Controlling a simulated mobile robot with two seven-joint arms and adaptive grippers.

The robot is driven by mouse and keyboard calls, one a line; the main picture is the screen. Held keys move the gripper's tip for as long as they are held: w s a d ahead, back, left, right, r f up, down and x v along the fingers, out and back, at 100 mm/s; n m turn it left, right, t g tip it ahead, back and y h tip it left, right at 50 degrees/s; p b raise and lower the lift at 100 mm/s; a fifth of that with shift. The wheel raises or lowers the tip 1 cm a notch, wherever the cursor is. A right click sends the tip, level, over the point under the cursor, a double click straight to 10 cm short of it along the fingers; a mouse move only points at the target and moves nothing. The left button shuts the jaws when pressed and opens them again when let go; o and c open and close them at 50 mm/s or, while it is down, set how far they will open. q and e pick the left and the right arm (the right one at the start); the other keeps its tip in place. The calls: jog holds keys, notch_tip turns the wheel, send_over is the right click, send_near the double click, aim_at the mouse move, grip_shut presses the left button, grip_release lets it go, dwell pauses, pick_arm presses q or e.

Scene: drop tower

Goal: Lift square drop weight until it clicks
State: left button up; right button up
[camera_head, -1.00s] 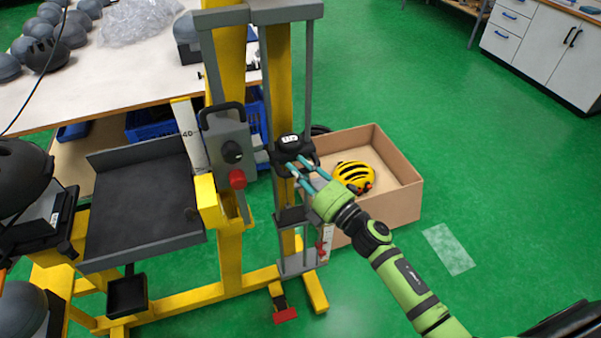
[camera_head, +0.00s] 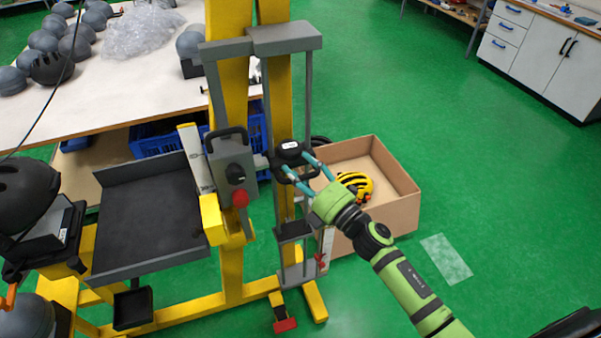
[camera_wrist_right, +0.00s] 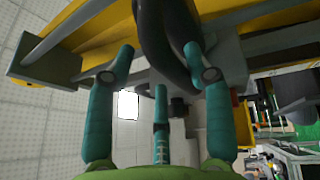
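The square drop weight (camera_head: 291,147) is a dark block with a white label on the guide rails of the yellow and grey drop tower (camera_head: 284,38). It hangs beside the grey release box (camera_head: 232,160), well above the lower dark block (camera_head: 294,231). My right gripper (camera_head: 301,164) has its teal fingers around the weight's front. In the right wrist view, a black loop-shaped handle (camera_wrist_right: 160,45) passes between the fingers of this gripper (camera_wrist_right: 158,54); exact finger contact is partly hidden. My left gripper is not in view.
A black tray (camera_head: 150,225) on the yellow frame stands left of the rails. A white table (camera_head: 110,92) with several helmets is behind left. Green floor is free at right.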

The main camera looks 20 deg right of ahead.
jog(key=shift+a+f, duration=0.1)
jog(key=shift+f, duration=0.05)
jog(key=shift+s+f, duration=0.1)
jog(key=shift+s, duration=0.3)
jog(key=v, duration=1.1)
jog(key=shift+d, duration=0.25)
jog(key=shift+s, duration=0.1)
